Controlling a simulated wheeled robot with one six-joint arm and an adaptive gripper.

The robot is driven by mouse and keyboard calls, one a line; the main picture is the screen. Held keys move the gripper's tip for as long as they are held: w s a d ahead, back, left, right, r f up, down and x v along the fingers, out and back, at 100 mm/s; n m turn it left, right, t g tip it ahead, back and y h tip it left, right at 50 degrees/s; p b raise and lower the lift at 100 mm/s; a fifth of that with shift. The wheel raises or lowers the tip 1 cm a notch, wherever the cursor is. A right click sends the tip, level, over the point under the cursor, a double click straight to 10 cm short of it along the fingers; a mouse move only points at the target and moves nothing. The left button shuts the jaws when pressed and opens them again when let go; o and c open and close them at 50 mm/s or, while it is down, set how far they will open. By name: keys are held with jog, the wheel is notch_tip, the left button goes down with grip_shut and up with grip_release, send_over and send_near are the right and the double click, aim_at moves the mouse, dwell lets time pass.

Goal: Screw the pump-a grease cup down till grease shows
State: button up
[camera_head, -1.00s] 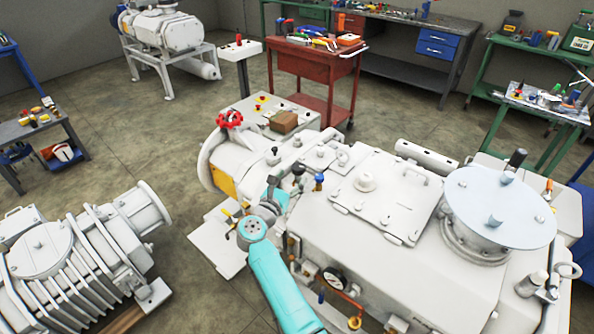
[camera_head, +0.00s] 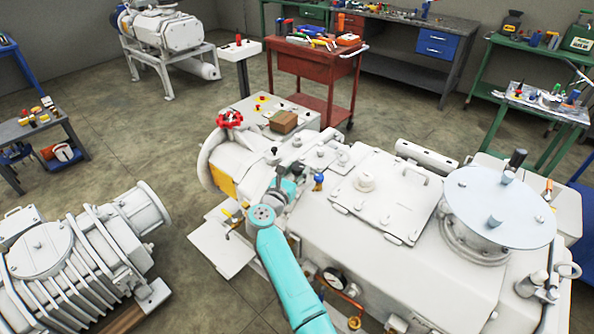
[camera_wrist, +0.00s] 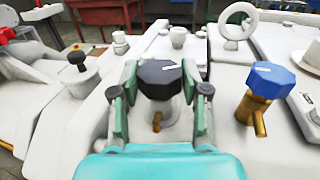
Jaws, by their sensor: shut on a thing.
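My gripper (camera_wrist: 160,82) is shut on a cup with a faceted black cap (camera_wrist: 158,72) in the wrist view, one finger on each side. The cap has a short white mark on top, and a small brass spout (camera_wrist: 157,121) shows below it. A similar cup with a blue cap (camera_wrist: 273,80) and brass stem stands to the right, apart from my fingers. In the head view the blue cap (camera_head: 318,179) stands just right of my gripper (camera_head: 284,187), whose hold is mostly hidden by the arm. I see no label marking pump-a, and no grease shows clearly.
The white pump body (camera_head: 440,255) fills the area around my gripper. A black knob (camera_wrist: 77,60) stands to the left and a white ring (camera_wrist: 237,27) behind. A pressure gauge (camera_head: 334,278) sits near my arm. A red handwheel (camera_head: 230,119) is at the back left.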

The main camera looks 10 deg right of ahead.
jog(key=shift+m+g+h, duration=0.3)
jog(key=shift+w+a+m+g+h, duration=0.15)
jog(key=shift+m+g+h, duration=0.65)
jog(key=shift+g+h, duration=0.1)
jog(key=shift+m+g+h, duration=1)
jog(key=shift+m+g, duration=0.2)
jog(key=shift+g, duration=0.4)
jog(key=shift+m+g+h, duration=0.5)
jog(key=shift+m+g, duration=0.3)
jog(key=shift+g, duration=0.4)
jog(key=o, duration=1.1)
jog(key=shift+o, duration=0.2)
jog(key=v, duration=1.2)
